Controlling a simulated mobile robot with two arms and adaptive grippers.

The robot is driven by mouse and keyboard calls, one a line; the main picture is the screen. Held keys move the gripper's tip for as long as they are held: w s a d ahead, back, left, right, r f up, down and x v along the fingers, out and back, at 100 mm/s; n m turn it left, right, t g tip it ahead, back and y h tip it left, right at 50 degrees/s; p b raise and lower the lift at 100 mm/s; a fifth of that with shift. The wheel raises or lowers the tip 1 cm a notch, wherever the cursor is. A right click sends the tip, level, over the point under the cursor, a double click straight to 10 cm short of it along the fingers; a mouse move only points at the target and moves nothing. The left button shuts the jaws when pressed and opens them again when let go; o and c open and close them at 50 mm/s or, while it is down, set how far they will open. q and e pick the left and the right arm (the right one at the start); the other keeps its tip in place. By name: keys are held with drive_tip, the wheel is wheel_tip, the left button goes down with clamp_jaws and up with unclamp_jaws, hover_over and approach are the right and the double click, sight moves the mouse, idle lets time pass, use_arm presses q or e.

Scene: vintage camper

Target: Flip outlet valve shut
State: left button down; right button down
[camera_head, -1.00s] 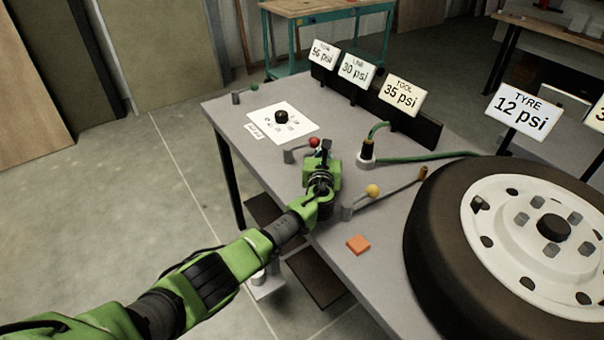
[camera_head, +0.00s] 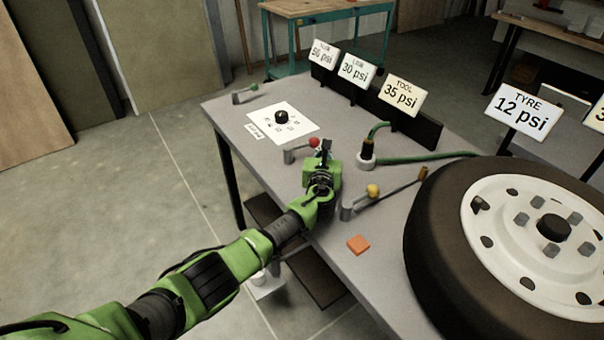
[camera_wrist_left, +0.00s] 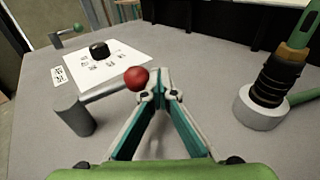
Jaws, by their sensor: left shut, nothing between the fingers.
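My left gripper (camera_head: 325,148) is shut and empty, low over the bench. A lever valve with a red knob (camera_head: 314,142) is just left of its fingertips. In the left wrist view the red knob (camera_wrist_left: 136,78) is right beside the shut fingertips (camera_wrist_left: 160,80); I cannot tell if they touch. Its lever runs from a grey post (camera_wrist_left: 74,115) toward the fingers. A lever with a yellow knob (camera_head: 373,190) is to the gripper's right, and one with a green knob (camera_head: 254,87) is at the far left corner. No label marks the outlet valve. My right gripper is not in view.
A dial on a white card (camera_head: 281,117) lies behind the red-knob lever. A hose fitting (camera_head: 367,155) with a green hose stands right of the gripper. A large wheel (camera_head: 440,220) fills the bench's right side. An orange block (camera_head: 358,244) lies in front. Pressure signs (camera_head: 401,95) stand behind.

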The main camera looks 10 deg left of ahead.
use_arm(q)
drive_tip(key=shift+s, duration=0.1)
idle(0.3)
drive_tip(key=s, duration=0.4)
drive_tip(key=s+d+r, duration=0.1)
drive_tip(key=s, duration=0.6)
drive_tip(key=shift+s+d+r, duration=0.2)
drive_tip(key=shift+s+d, duration=0.1)
drive_tip(key=shift+s, duration=0.05)
